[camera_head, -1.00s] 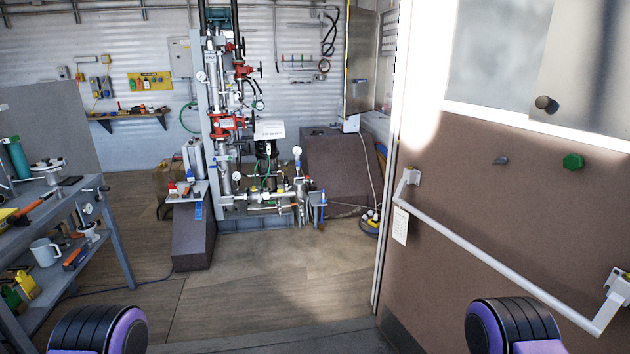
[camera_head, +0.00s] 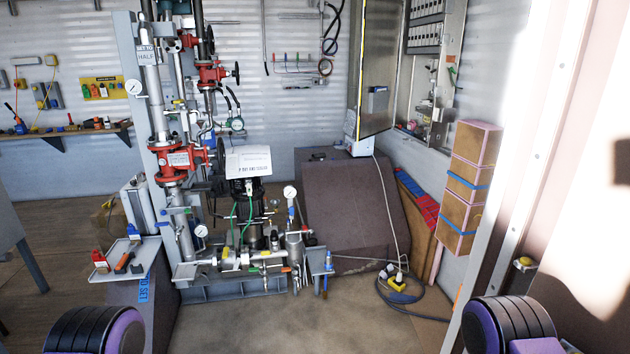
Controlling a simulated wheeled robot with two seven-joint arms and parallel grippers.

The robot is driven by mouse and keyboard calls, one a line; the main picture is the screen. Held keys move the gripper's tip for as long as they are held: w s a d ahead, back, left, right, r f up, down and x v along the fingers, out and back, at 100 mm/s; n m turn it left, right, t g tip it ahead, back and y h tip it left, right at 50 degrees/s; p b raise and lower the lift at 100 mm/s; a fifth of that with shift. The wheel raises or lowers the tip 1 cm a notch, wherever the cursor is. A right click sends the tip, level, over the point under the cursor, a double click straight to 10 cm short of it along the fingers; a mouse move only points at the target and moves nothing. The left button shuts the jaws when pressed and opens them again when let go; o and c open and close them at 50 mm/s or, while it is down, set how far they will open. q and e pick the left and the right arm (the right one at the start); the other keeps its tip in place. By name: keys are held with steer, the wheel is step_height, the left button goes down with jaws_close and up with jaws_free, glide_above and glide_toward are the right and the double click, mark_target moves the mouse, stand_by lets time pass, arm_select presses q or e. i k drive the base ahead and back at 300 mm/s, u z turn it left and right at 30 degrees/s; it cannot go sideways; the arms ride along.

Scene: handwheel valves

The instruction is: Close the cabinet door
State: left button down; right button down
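The cabinet (camera_head: 432,85) is on the right-hand wall, with rows of small parts on show inside. Its door (camera_head: 376,65) is a tall metallic panel that stands open, swung out from the wall to the left of the cabinet. A dark edge with a yellowish strip runs down the door's left side. A small grey box shows on the lower part of the door. My grippers are not in view. Only black and purple parts of my arms show at the bottom left and bottom right, well short of the cabinet.
A pipe rig with red valves (camera_head: 178,162) stands left of centre. A brown sloped block (camera_head: 358,215) sits below the cabinet door. Stacked boxes (camera_head: 468,185) and a door frame (camera_head: 520,190) are at right. Floor in front is clear.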

mark_target(380, 22)
steer(key=i, duration=3.35)
steer(key=z, duration=0.25)
